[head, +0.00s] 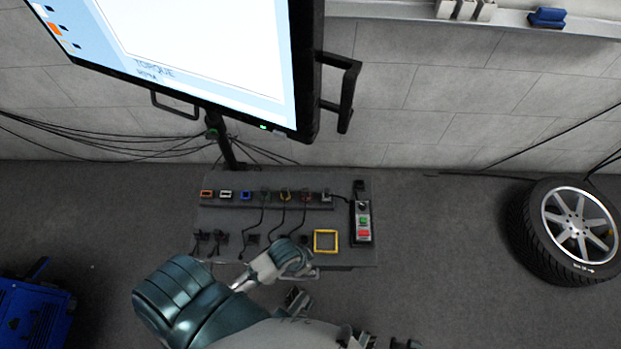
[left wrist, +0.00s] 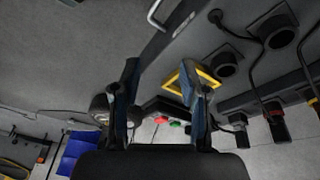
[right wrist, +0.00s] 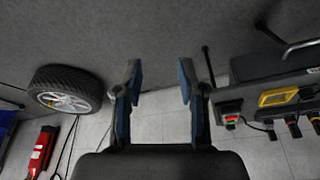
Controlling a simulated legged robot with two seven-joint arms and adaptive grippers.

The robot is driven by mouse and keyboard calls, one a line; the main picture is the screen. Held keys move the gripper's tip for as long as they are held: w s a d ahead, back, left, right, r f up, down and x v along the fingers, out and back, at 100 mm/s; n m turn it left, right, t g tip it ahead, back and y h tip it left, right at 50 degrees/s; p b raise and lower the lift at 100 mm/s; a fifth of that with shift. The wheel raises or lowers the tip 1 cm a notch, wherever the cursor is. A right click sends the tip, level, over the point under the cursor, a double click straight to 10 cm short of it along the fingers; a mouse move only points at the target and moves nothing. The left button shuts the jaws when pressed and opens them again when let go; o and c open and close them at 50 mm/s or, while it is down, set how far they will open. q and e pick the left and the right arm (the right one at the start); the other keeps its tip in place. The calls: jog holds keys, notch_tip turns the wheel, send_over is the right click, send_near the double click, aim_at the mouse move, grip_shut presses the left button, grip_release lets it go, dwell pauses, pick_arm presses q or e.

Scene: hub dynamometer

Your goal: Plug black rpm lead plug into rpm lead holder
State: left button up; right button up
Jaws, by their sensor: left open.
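The console (head: 340,260) carries a back row of coloured sockets. A dark plug (head: 326,196) sits at the right end of that row, its black cable running toward the button box; it also shows in the left wrist view (left wrist: 240,122). I cannot tell for certain that it is the rpm lead plug. Round black holders (left wrist: 279,36) line the front; which one is the rpm holder is not readable. My left gripper (left wrist: 158,80) is open and empty near the console's front edge, apart from the plugs. My right gripper (right wrist: 159,82) is open and empty, its fingers over floor and wall.
A yellow square frame (head: 326,241) and a button box (head: 363,222) with green and red buttons are on the console's right. A front handle (left wrist: 157,14) sticks out. A large monitor (head: 200,50) overhangs behind. Floor around is mostly clear.

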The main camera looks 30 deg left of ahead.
pick_arm(q)
jog(key=w+d+r+m, duration=0.1)
jog(key=w+d+m, duration=0.15)
jog(key=w, duration=0.25)
notch_tip(320, 180, up, 8)
jog(key=r+m+g+y, duration=0.1)
jog(key=m+g+y, duration=0.1)
jog(key=m, duration=0.2)
send_over(306, 190)
jog(key=shift+a+f, duration=0.1)
jog(key=shift+f, duration=0.15)
jog(key=shift+a+b, duration=0.1)
jog(key=shift+b, duration=0.2)
jog(key=shift+f+b, duration=0.3)
notch_tip(306, 190, down, 3)
jog(key=b, duration=0.2)
jog(key=shift+r+b, duration=0.15)
jog(key=shift+b, duration=0.2)
jog(key=shift+f+b, duration=0.9)
notch_tip(306, 190, down, 2)
jog(key=shift+f, duration=0.85)
pick_arm(e)
jog(key=w+a+r+t+y, duration=0.2)
jog(key=w+a+r+t, duration=0.1)
jog(key=w+r+t, duration=0.5)
jog(key=w+a+r+t+y, duration=0.2)
jog(key=w+a+r+t, duration=0.2)
jog(key=w+r+t, duration=0.4)
notch_tip(306, 190, up, 4)
